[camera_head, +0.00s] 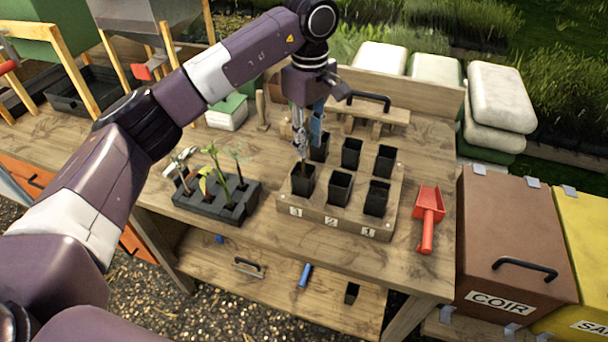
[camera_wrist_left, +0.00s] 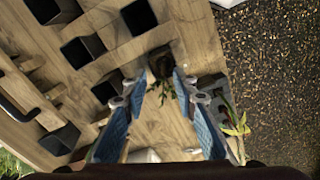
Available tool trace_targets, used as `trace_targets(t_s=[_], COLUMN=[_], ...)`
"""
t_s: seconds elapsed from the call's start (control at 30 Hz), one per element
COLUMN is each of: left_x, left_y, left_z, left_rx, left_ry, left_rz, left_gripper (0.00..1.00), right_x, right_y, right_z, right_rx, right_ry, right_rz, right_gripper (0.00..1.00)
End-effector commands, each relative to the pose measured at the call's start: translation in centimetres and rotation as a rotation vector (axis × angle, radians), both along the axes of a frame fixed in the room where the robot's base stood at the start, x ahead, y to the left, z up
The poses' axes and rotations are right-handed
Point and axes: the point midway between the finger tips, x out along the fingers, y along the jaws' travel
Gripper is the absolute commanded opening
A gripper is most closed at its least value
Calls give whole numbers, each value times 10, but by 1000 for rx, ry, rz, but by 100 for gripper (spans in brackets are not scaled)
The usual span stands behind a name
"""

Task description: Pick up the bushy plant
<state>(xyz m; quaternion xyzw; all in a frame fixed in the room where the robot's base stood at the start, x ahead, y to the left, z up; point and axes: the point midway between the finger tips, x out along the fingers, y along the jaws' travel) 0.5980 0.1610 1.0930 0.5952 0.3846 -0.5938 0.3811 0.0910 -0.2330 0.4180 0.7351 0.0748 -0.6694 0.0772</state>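A small leafy plant (camera_wrist_left: 166,90) shows in the left wrist view between my left fingertips, in front of a dark pot with brown soil (camera_wrist_left: 160,62). This appears to be the front-left pot (camera_head: 303,183) of the wooden rack (camera_head: 335,222) in the head view, where my gripper hides most of the plant. My left gripper (camera_head: 300,145) points down just above that pot. Its two blue-padded fingers stand apart on either side of the leaves, with visible gaps. A black tray (camera_head: 220,208) of several seedlings stands left of the rack. My right gripper is not in view.
Several other black pots (camera_head: 351,152) stand in the rack. A red scoop (camera_head: 428,215) lies to its right. A wooden stand with a black handle (camera_head: 370,102) is behind. The brown COIR bin (camera_head: 515,240) stands at the right. The table's front edge is just before the rack.

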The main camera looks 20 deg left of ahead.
Motion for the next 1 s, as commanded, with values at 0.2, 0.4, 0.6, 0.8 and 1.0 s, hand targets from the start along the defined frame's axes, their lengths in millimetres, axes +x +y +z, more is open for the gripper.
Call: trace_targets(t_s=[0.2, 0.4, 0.6, 0.8, 1.0], left_x=[-3, -3, -3, -3, -3], left_y=[8, 10, 10, 10, 10], left_z=[-22, -49, -55, -55, -55], left_rx=[-3, -4, -4, -5, -5], left_ry=[5, 1, -1, -1, -1], left_rz=[1, 0, 0, 0, -1], left_gripper=[26, 26, 26, 14, 0], right_x=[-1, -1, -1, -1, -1], right_y=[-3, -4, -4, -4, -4], right_z=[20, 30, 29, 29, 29], right_rx=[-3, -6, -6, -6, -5], right_ry=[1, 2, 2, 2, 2], right_rz=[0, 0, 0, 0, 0], right_gripper=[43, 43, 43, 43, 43])
